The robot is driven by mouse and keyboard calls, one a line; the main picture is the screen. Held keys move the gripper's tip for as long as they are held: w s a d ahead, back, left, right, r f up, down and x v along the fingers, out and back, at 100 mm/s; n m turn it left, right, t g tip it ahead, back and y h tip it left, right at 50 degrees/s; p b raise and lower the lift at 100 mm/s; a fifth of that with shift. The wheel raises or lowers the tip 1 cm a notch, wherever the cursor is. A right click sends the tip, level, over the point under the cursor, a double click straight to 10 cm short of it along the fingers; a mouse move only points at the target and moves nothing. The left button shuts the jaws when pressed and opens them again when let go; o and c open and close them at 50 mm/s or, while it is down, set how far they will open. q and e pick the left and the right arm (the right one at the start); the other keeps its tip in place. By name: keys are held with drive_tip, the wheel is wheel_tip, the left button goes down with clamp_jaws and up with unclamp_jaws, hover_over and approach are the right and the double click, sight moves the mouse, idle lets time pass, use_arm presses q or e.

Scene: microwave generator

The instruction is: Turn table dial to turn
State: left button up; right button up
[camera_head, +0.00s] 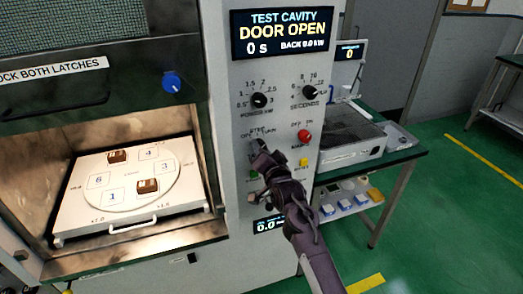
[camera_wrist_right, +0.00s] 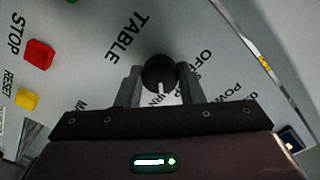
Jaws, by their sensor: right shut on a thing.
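The black table dial (camera_wrist_right: 158,70) sits on the grey panel under the word TABLE. In the right wrist view it stands between the two fingers of my right gripper (camera_head: 260,155), which is shut on it. The dial's white mark points down in that view, toward a partly hidden label ending in "URN"; the word OFF is at its upper right. In the head view my gripper hides most of the dial. My left gripper is not in view.
Near the gripper are a red stop button (camera_head: 304,136) and a yellow reset button (camera_head: 304,161). Power (camera_head: 259,100) and seconds (camera_head: 309,92) dials are above. The display (camera_head: 283,33) reads DOOR OPEN. The open cavity at left holds a tray (camera_head: 85,205) with two brown blocks.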

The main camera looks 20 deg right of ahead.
idle(0.4)
drive_tip(key=o, duration=1)
drive_tip(key=s+b, duration=0.2)
drive_tip(key=s, duration=0.6)
drive_tip(key=shift+d, duration=0.15)
drive_tip(key=shift+w, duration=0.1)
